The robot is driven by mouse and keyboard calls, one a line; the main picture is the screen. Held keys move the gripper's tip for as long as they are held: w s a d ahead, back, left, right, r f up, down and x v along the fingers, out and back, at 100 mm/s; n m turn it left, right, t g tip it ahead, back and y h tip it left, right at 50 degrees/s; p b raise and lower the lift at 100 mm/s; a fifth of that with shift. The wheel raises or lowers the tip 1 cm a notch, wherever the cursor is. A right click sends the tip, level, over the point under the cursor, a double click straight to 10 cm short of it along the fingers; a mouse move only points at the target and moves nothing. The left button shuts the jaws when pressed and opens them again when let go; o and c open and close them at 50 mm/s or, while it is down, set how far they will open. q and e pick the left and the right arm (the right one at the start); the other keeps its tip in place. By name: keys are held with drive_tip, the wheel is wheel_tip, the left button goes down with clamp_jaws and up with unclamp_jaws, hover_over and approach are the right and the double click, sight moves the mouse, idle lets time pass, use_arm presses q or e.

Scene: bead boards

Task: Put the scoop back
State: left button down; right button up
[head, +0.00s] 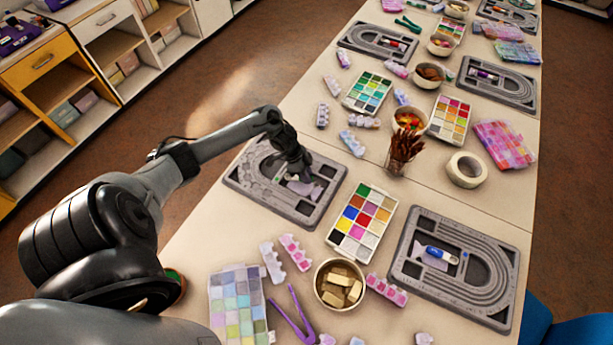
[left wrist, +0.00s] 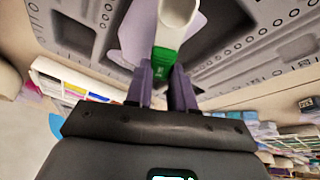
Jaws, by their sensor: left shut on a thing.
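My left gripper (head: 300,172) is over the grey bead board (head: 244,193) at the left of the table, pointing down. In the left wrist view, its two fingers (left wrist: 163,72) are shut on the green handle of a scoop (left wrist: 175,18) with a white bowl. The scoop is over or against a lavender piece (left wrist: 136,36) on the board; whether it touches is not clear. In the head view the gripper mostly hides the scoop, and the lavender piece (head: 313,191) shows below the fingers. My right gripper is not in view.
A colour-filled bead tray (head: 333,243) stands right of the board. A second board (head: 400,269) holds a blue and white scoop (head: 441,254). A bowl of tan blocks (head: 320,292), purple tweezers (head: 292,318), a cup of brown sticks (head: 398,168) and a tape roll (head: 452,169) stand around.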

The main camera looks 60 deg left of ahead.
use_arm(q)
drive_tip(key=shift+f, duration=0.4)
drive_tip(key=shift+f, duration=0.1)
drive_tip(key=c, duration=1)
unclamp_jaws()
drive_tip(key=shift+o, duration=0.2)
